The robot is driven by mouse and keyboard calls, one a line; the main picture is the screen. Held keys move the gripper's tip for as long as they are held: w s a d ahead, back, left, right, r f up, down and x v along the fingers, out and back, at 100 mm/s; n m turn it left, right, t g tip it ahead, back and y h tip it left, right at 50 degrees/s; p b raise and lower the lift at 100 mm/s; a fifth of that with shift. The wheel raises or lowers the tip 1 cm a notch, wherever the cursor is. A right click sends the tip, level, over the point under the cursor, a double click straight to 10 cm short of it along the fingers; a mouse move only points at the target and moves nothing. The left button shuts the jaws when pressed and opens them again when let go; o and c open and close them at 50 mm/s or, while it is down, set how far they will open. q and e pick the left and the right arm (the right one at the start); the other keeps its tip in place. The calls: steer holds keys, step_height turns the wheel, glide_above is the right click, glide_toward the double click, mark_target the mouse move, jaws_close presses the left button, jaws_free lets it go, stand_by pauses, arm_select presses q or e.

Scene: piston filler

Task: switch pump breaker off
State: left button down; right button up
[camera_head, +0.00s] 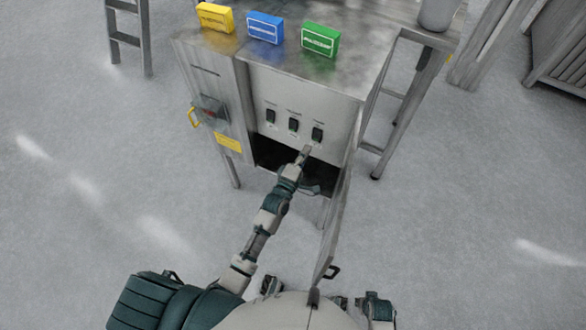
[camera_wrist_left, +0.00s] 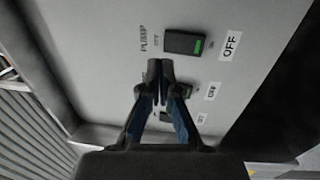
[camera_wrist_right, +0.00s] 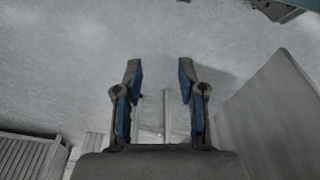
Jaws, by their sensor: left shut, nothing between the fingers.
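The pump breaker (camera_wrist_left: 185,43) is a black rocker with a green patch at its OFF-label end, seen close in the left wrist view beside the word PUMP. In the head view it appears to be the rightmost switch (camera_head: 317,134) on the grey panel. My left gripper (camera_head: 305,151) is shut and empty, just below that switch in the head view. In the left wrist view its fingertips (camera_wrist_left: 160,68) are together beside the breaker; I cannot tell whether they touch the panel. My right gripper (camera_wrist_right: 157,73) is open and empty, pointing towards the floor.
Two more switches (camera_head: 271,116) (camera_head: 294,125) sit to the left on the panel. An open compartment lies below, and an open door (camera_head: 335,225) stands at its right. Yellow, blue and green blocks stand on top.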

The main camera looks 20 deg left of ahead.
arm_select(q)
steer(key=v, duration=0.6)
steer(key=shift+s+r+p, duration=0.35)
steer(key=shift+r+p, duration=0.05)
steer(key=shift+r, duration=0.05)
arm_select(e)
step_height(320, 180, down, 3)
steer(key=shift+s+f, duration=0.1)
steer(key=shift+d, duration=0.1)
